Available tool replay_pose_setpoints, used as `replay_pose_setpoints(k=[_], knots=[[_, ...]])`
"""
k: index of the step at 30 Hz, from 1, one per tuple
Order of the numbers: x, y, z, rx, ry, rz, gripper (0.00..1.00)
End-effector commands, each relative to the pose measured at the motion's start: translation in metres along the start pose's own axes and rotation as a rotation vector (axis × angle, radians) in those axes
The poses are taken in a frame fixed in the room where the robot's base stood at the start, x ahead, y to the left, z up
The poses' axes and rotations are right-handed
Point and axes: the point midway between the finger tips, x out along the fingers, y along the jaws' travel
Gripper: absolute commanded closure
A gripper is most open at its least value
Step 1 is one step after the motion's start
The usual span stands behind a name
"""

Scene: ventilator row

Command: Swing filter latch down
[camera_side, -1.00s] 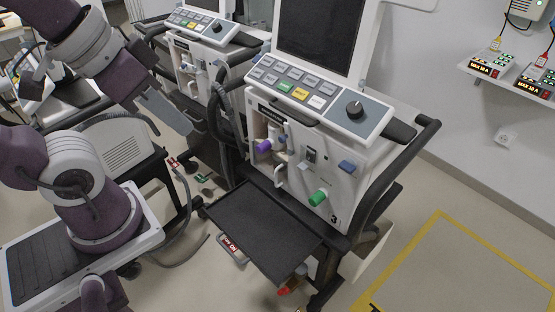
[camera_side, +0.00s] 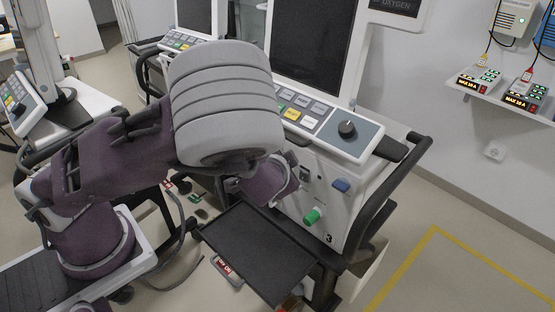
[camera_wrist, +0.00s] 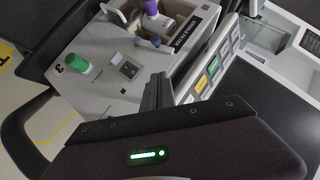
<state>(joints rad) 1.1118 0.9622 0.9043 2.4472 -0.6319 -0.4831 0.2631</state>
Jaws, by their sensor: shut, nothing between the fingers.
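The ventilator (camera_side: 352,187) marked 3 stands at the centre right of the side view. In the wrist view its front panel (camera_wrist: 97,48) appears turned, with a recess at the top. In that recess are a purple-ended part (camera_wrist: 151,8) and a white bar (camera_wrist: 113,14); I cannot tell for certain which part is the filter latch. My gripper (camera_wrist: 157,90) shows as dark fingers, shut and empty, beside the panel and apart from the recess parts. In the side view my arm hides the gripper and the recess.
A green knob (camera_side: 312,216) and a blue part (camera_side: 341,185) stick out from the front. A black tray (camera_side: 258,250) juts out below. A black handrail (camera_side: 388,195) runs along the right side. Open floor (camera_side: 455,270) lies to the right.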

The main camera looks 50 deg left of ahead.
Motion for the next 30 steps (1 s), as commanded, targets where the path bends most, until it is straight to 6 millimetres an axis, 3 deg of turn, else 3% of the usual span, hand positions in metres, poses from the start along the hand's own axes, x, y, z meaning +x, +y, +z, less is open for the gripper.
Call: replay_pose_setpoints(k=[10, 12, 19, 30], knots=[[0.077, 0.0, 0.002, -0.002, -0.006, 0.001, 1.0], [0.086, 0.0, 0.012, -0.001, -0.008, 0.0, 1.0], [0.102, 0.001, 0.028, -0.002, -0.004, 0.002, 1.0], [0.103, 0.001, 0.029, -0.003, -0.003, 0.004, 1.0]])
